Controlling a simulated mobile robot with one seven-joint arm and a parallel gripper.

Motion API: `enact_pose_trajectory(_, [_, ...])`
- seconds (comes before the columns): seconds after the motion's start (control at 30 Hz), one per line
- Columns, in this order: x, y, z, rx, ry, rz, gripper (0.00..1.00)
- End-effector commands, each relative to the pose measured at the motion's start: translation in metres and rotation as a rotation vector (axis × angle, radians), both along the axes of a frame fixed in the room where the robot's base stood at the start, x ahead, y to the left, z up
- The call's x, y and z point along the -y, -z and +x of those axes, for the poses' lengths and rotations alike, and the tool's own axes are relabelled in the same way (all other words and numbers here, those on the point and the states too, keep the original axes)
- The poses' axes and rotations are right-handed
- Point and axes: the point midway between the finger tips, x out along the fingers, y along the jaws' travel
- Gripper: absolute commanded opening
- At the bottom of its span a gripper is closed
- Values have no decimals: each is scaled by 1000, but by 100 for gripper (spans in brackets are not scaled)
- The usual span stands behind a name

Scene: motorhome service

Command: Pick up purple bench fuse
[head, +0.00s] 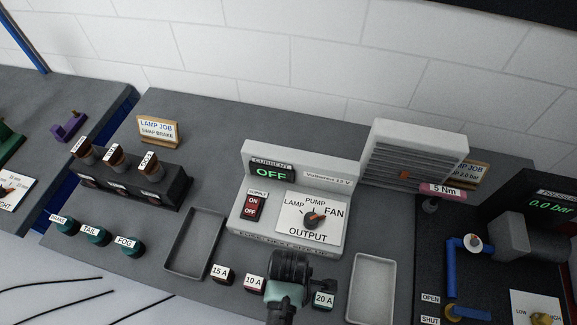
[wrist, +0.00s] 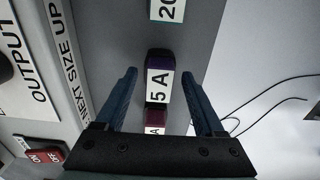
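The purple bench fuse (wrist: 159,60) is in the wrist view, a small dark purple block with a white label on which I read "5 A". It lies between the two blue fingers of my gripper (wrist: 160,78), which are open with a gap on each side. In the head view my gripper (head: 290,268) hangs over the fuse row and hides the purple fuse. I cannot tell the exact height of the fingertips above the bench.
The 10 A fuse (head: 254,285) and the 20 A fuse (head: 323,301) stand on either side. The 15 A fuse (head: 222,275) is further left. The power supply (head: 300,175) rises behind. Shallow trays (head: 168,268) (head: 352,315) flank the row.

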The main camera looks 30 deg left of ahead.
Motion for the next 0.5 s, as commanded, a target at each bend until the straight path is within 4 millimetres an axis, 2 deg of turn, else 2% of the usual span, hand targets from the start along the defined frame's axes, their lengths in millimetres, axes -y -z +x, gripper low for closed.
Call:
enact_pose_trajectory(0.03, [0,0,0,0,0,0,60])
enact_pose_trajectory(0.07, [0,0,0,0,0,0,55])
enact_pose_trajectory(0.37, [0,0,0,0,0,0,0])
enact_pose_trajectory(0.5, [0,-1,0,0,0,0,0])
